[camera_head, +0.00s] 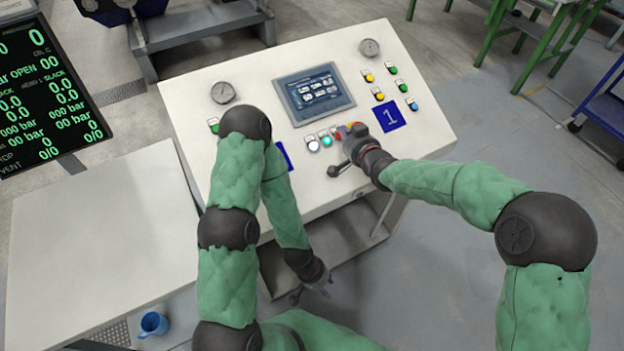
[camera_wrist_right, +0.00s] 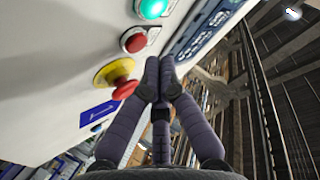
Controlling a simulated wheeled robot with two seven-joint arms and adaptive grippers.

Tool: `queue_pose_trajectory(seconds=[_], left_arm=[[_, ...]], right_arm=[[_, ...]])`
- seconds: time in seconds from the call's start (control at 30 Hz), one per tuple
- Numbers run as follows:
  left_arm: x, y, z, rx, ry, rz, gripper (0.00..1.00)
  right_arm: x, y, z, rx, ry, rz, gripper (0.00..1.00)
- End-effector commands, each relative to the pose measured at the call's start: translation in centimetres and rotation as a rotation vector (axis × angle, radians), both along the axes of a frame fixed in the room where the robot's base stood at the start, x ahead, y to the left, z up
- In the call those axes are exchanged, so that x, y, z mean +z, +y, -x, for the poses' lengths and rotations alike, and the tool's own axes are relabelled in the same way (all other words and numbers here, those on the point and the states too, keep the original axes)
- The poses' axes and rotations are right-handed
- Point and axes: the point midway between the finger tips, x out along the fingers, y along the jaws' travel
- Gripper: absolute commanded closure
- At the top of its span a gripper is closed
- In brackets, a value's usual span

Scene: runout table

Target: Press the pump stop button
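A red push button (camera_wrist_right: 135,42) on a pale plate shows in the right wrist view, beside a lit green button (camera_wrist_right: 152,8). I cannot read its label. A larger red mushroom button on a yellow base (camera_wrist_right: 118,78) sits nearer. My right gripper (camera_wrist_right: 160,64) has its fingertips together, with nothing seen between them, close to these buttons. In the head view my right gripper (camera_head: 349,138) is over the panel's lower button row and partly hides it. My left gripper (camera_head: 312,290) hangs below the panel's front edge, fingers apart and empty.
The white sloped panel (camera_head: 240,120) carries a touchscreen (camera_head: 314,93), gauges (camera_head: 223,92) and several buttons at right. Lit white (camera_head: 313,146) and green (camera_head: 326,141) buttons are left of my right gripper. A blue mug (camera_head: 153,323) stands at lower left.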

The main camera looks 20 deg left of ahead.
Motion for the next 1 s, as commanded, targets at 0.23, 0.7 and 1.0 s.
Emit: queue_pose_trajectory(seconds=[0.23, 0.7, 1.0], left_arm=[[0.00, 0.00, 0.00, 0.000, 0.000, 0.000, 0.60], [-0.37, 0.00, 0.00, 0.000, 0.000, 0.000, 0.60], [-0.90, 0.00, 0.00, 0.000, 0.000, 0.000, 0.60]], right_arm=[[-0.01, 0.00, 0.01, 0.000, 0.000, 0.000, 1.00], [-0.36, 0.10, -0.06, 0.000, 0.000, 0.000, 1.00], [-0.83, 0.31, -0.21, 0.000, 0.000, 0.000, 1.00]])
